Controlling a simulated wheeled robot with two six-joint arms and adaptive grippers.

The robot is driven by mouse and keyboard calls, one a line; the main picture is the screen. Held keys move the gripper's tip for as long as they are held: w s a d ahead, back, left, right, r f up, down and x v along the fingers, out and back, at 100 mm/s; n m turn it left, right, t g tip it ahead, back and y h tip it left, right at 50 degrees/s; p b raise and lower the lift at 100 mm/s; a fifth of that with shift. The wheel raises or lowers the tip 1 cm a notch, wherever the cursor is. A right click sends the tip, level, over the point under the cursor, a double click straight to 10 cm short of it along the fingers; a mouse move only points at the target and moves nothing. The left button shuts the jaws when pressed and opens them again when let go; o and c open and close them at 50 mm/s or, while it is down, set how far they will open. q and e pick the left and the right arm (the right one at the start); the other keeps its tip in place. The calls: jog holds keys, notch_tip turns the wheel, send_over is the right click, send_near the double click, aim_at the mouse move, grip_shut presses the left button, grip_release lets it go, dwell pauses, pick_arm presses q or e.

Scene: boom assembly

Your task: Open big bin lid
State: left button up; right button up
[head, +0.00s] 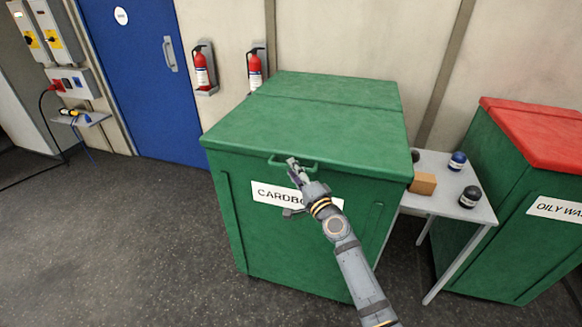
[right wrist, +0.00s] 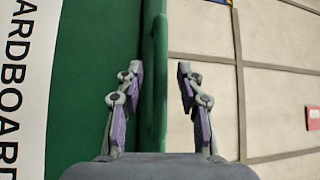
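The big green bin (head: 240,215) with the "CARDBOARD" label stands in the middle of the head view. Its green lid (head: 310,125) is shut. A green bar handle (head: 312,169) sits at the lid's front edge. My right gripper (head: 293,164) is at this handle, over the left part of the bar. In the right wrist view my gripper (right wrist: 160,80) is open, with one finger on each side of the green handle bar (right wrist: 156,45). Gaps show between the bar and both fingers. The gripper covers part of the label in the head view. My left gripper is not in view.
A red-lidded "OILY WASTE" bin (head: 500,210) stands farther right. Fire extinguishers (head: 201,70) and a blue door (head: 140,80) are behind. Floor at the left is clear.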

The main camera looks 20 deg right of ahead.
jog(key=shift+x, duration=0.85)
jog(key=shift+s, duration=0.1)
grip_shut()
